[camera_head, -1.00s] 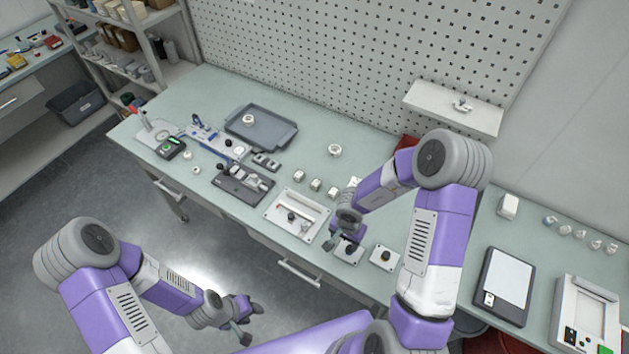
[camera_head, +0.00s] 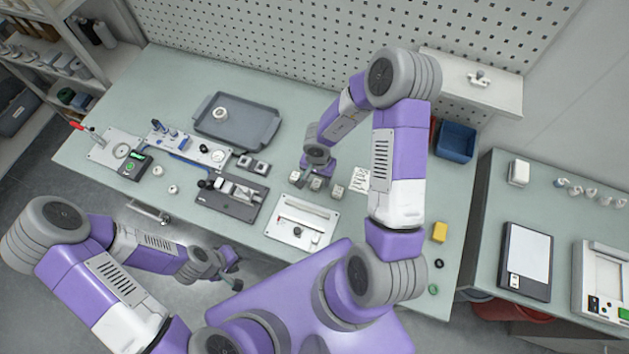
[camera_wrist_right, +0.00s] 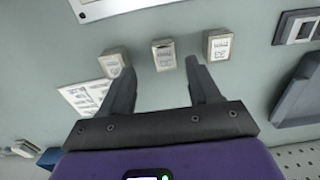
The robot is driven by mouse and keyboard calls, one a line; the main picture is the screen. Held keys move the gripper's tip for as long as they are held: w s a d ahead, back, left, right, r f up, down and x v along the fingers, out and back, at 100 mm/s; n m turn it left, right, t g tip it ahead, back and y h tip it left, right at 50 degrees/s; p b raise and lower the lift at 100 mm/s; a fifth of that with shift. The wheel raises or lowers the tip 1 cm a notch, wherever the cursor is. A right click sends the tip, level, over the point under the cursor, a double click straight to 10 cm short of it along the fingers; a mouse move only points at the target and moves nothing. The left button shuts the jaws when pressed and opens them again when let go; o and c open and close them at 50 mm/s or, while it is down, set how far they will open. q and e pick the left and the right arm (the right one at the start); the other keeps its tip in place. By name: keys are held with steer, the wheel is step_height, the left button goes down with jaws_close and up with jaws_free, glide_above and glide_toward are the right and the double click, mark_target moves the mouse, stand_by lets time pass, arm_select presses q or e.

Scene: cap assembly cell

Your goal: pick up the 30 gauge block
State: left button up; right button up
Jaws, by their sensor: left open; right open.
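Three small metal gauge blocks stand in a row on the bench: the left one (camera_head: 295,177), the middle one (camera_head: 316,184) and the right one (camera_head: 337,191). In the right wrist view they run in reverse order, with the middle one (camera_wrist_right: 163,55) between two others (camera_wrist_right: 217,44) (camera_wrist_right: 113,62). Their top markings are too small to read surely, so I cannot tell which is the 30. My right gripper (camera_wrist_right: 159,72) is open and empty, its fingertips either side of the middle block's line, just short of it. My left gripper (camera_head: 232,262) is open and empty in front of the bench.
A grey tray (camera_head: 265,140) with a white ring lies behind the blocks. A printed card (camera_head: 360,180) lies right of them. A white fixture plate (camera_head: 282,234) and a dark vise base (camera_head: 240,212) are nearer the front. A blue bin (camera_head: 456,142) stands at the back right.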

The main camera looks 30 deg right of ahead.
mark_target(317, 182)
steer(key=f, duration=0.2)
steer(key=w+f+b, duration=0.1)
steer(key=f, duration=0.1)
steer(key=shift+w+d+f+b, duration=0.1)
steer(key=shift+f+b, duration=0.2)
steer(key=shift+f, duration=0.3)
jaws_close()
